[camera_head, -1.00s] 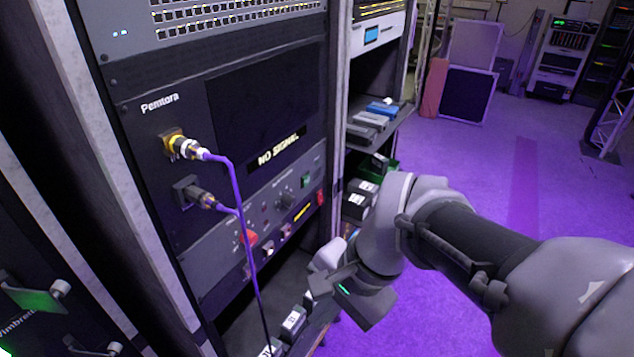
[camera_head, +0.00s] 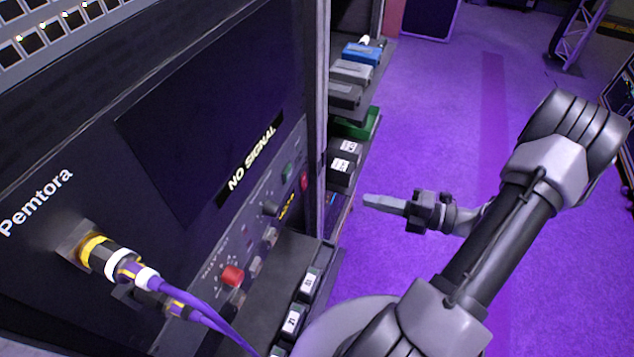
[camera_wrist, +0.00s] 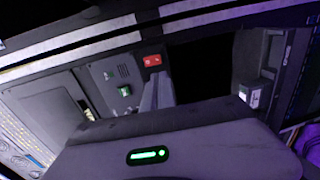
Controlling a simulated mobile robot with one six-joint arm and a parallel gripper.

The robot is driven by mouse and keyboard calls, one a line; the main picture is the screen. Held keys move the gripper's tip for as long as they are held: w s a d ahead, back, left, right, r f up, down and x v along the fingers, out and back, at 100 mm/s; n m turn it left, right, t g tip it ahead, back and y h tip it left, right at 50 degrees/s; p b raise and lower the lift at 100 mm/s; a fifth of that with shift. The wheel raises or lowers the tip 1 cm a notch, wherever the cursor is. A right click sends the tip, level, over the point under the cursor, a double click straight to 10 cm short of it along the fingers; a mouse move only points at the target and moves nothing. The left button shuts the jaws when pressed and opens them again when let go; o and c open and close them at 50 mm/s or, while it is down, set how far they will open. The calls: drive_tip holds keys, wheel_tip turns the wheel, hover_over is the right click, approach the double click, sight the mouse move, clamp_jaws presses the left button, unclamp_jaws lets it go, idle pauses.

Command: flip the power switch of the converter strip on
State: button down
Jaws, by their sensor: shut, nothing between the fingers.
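The converter strip (camera_head: 262,225) is the panel of controls under the dark "NO SIGNAL" screen. A red switch (camera_head: 304,181) sits at its right end, and also shows in the wrist view (camera_wrist: 152,60); whether it is on or off cannot be told. A green button (camera_head: 287,171) is beside it, and a large red knob (camera_head: 232,275) is at the near end. My gripper (camera_head: 372,202) is shut and empty, pointing left toward the strip with a gap before it. In the wrist view its fingertips (camera_wrist: 158,77) appear just below the red switch.
Purple cables plug into the rack front (camera_head: 105,262) at left. Labelled black blocks (camera_head: 292,320) stand on the ledge below the strip. A rack post (camera_head: 318,130) and a shelf with a blue box (camera_head: 362,53) lie beyond. Open purple floor (camera_head: 430,120) is at right.

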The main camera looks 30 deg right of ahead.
drive_tip(key=b+x, duration=0.4)
drive_tip(key=x, duration=1)
drive_tip(key=shift+w, duration=0.1)
drive_tip(key=s+d+f+p, duration=0.1)
drive_tip(key=s+d+p, duration=0.2)
drive_tip(key=s+d, duration=0.5)
drive_tip(key=s, duration=0.2)
drive_tip(key=shift+s+f, duration=0.3)
drive_tip(key=shift+f, duration=0.1)
drive_tip(key=shift+d, duration=0.1)
